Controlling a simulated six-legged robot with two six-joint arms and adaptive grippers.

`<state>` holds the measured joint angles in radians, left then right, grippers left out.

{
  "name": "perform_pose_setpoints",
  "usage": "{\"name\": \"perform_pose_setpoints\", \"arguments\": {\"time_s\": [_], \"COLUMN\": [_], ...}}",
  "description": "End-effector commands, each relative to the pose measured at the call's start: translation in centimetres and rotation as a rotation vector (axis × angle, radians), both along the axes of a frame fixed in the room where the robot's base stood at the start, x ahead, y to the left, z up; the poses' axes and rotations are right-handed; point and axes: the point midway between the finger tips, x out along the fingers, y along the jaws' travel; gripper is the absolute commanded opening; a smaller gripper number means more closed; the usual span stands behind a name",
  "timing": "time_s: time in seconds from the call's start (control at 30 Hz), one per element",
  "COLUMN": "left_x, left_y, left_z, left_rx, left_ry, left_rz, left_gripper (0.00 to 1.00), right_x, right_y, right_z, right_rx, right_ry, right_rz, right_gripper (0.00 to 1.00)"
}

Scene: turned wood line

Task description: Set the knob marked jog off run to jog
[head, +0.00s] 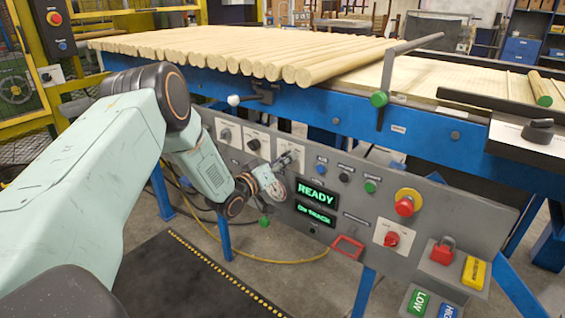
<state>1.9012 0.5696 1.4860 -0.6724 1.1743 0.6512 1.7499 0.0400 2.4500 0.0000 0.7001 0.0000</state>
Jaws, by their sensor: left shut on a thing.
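A grey control panel hangs under the blue conveyor, with three white knob plates in a row at its left. The first plate's knob (226,134) and the second plate's knob (254,144) are uncovered. My left gripper (286,161) reaches in from the left at the third plate (298,151) and is shut on the knob there. The gripper hides most of that knob, so I cannot see which way it points. The plate lettering is too small to read. My right gripper is not in view.
Green displays (317,192) read READY and ON TRACK, close right of my gripper. Small buttons, a red mushroom button (405,205), a red rotary switch (391,239) and a red padlock (442,250) lie further right. Wooden rods (230,45) lie above; a lever (390,75) stands up.

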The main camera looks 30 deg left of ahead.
Motion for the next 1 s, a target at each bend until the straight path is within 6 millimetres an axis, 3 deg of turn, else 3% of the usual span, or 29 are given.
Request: {"name": "perform_pose_setpoints", "arguments": {"time_s": [0.4, 0.43, 0.7, 1.0], "left_x": [0.06, 0.06, 0.03, -0.08], "left_y": [0.06, 0.06, 0.03, 0.04], "left_z": [0.17, 0.17, 0.09, 0.03], "left_rx": [-0.009, -0.009, -0.008, -0.008], "left_ry": [-0.003, -0.003, -0.001, 0.000], "left_rz": [0.001, 0.001, 0.001, 0.001], "left_gripper": [0.01, 0.34, 0.56, 0.56], "right_x": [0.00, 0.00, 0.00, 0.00], "right_y": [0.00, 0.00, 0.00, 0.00], "right_z": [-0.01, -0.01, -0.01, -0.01], "right_rx": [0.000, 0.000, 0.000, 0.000], "right_ry": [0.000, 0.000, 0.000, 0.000], "right_rz": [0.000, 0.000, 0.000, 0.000], "right_gripper": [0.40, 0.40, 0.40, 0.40]}}
